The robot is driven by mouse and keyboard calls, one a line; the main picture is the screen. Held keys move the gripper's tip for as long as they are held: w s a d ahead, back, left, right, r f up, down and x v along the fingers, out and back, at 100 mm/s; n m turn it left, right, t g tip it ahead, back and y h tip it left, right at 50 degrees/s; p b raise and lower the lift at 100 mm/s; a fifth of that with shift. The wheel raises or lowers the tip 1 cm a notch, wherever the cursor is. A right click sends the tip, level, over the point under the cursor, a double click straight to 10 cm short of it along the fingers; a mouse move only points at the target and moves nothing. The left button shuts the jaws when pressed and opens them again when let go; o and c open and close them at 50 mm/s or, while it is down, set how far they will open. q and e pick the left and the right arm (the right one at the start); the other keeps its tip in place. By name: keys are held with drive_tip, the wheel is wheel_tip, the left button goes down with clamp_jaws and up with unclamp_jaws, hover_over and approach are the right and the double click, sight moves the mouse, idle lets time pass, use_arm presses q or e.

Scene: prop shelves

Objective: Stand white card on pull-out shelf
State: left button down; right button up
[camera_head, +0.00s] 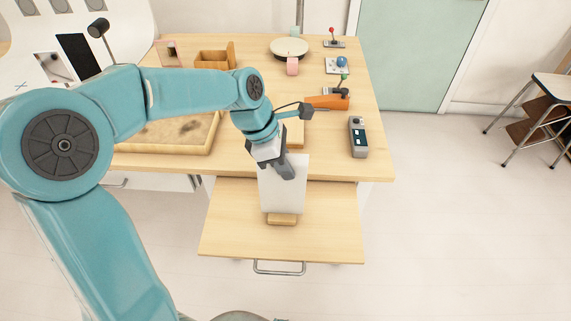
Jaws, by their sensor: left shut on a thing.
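The white card (283,199) is upright above the pull-out shelf (233,230), with its lower edge at a small wooden block (282,219) on the shelf. I cannot tell whether the card rests in the block or just behind or in front of it. My left gripper (287,171) is shut on the card near its upper part and covers some of it. The pull-out shelf extends from under the desk, with a metal handle (279,268) at its front. My right gripper is not in view.
The wooden desk (376,166) behind holds a grey device (358,137), an orange tool (327,102), a round dish (289,48), a pink cup (292,66), a wooden box (214,57) and a framed tray (205,146). The shelf is bare on both sides of the block. A stool (548,86) stands far right.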

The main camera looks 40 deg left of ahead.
use_arm(q)
drive_tip(key=shift+f, duration=0.2)
drive_tip(key=c, duration=1.2)
unclamp_jaws()
drive_tip(key=shift+o, duration=0.2)
drive_tip(key=p+v, duration=0.1)
drive_tip(key=v, duration=1)
drive_tip(key=shift+w+r, duration=0.1)
drive_tip(key=shift+r, duration=0.15)
drive_tip(key=shift+a+r, duration=0.2)
drive_tip(key=shift+r, duration=0.25)
drive_tip(key=shift+f, duration=0.1)
